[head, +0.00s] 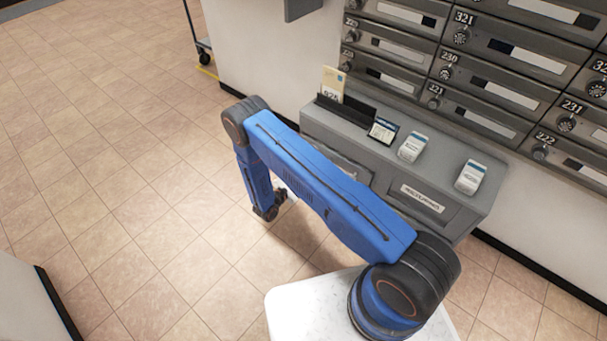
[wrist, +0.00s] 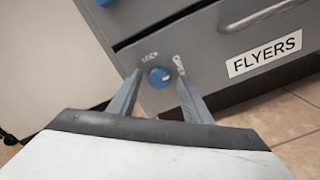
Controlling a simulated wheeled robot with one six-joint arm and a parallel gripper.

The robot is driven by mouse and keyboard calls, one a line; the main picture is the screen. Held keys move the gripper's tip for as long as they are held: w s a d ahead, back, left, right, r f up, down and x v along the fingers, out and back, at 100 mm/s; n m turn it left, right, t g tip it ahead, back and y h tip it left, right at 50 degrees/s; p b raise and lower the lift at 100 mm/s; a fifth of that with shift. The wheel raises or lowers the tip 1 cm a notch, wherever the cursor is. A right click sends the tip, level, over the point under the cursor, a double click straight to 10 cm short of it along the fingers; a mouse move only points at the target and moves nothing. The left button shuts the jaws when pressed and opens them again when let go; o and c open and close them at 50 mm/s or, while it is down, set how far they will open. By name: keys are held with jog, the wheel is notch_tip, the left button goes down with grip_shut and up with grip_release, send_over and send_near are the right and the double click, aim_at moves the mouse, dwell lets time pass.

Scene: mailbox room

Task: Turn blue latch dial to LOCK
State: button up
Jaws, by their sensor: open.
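The blue latch dial (wrist: 159,77) is on the grey cabinet front in the wrist view, with a small light mark on its face. The word LOCK (wrist: 150,57) is at its upper left and another label, probably OPEN (wrist: 179,65), at its upper right. The dial's mark appears to point toward the right-hand label, but it is too small to be sure. My gripper (wrist: 156,88) is open, with one finger on each side of the dial in the picture; contact is not visible. In the head view my arm hides the dial.
A FLYERS label (wrist: 264,53) and a drawer handle (wrist: 265,15) are to the right of the dial. The grey cabinet (head: 455,165) carries a card holder and small boxes on top. Mailboxes (head: 480,70) line the wall above. Tiled floor (head: 110,130) is clear at left.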

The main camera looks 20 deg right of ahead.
jog(key=c, duration=1.1)
jog(key=shift+o, duration=0.2)
jog(key=shift+n, duration=8.9)
